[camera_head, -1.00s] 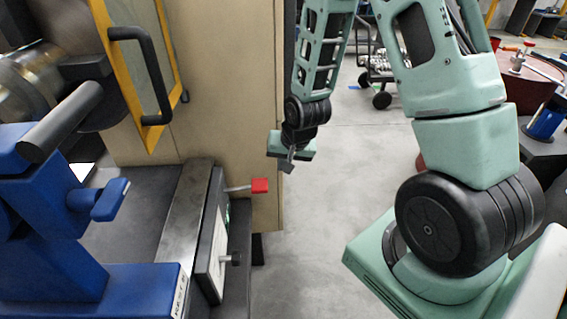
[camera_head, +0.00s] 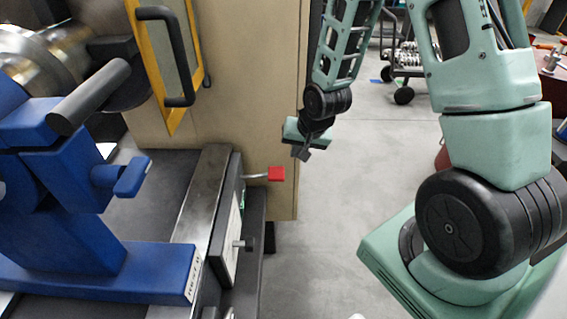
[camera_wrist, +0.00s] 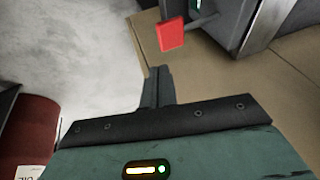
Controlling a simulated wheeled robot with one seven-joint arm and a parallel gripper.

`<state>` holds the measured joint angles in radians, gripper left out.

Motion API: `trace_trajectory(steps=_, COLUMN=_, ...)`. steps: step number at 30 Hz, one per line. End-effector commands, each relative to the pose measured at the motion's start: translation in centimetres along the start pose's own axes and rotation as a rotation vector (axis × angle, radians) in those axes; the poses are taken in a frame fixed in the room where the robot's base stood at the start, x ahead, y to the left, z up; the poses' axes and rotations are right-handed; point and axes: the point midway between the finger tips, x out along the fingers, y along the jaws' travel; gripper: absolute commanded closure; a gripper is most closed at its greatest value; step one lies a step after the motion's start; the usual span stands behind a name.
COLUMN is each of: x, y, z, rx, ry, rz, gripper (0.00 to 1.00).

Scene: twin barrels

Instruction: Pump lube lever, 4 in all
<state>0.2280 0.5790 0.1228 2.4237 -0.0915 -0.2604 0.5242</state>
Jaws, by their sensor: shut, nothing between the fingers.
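The lube lever (camera_head: 276,173) is a thin metal rod with a red rectangular grip. It sticks out to the right from the side of the machine's dark front panel. In the wrist view the red grip (camera_wrist: 170,34) is at the top middle, with its rod running up to the right. My gripper (camera_head: 302,154) is shut and empty, a little above and to the right of the lever in the head view. In the wrist view my shut fingers (camera_wrist: 158,84) point towards the red grip, with a small gap in the picture. I see no contact.
A dark knob (camera_head: 247,244) sits lower on the same panel. The beige cabinet (camera_head: 235,90) with a yellow-framed door stands behind the lever. Blue machine parts (camera_head: 100,272) fill the left. A dark red barrel (camera_wrist: 38,128) is at the wrist view's lower left. Grey floor is open right of the machine.

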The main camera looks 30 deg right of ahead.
Motion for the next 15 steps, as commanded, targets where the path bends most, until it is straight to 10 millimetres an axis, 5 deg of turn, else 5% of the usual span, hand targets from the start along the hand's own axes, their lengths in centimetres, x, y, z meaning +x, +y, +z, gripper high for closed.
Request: trace_trajectory(steps=15, x=1.3, y=-8.5, z=-2.4, rx=-0.293, ry=0.072, rz=-0.295, gripper=1.00)
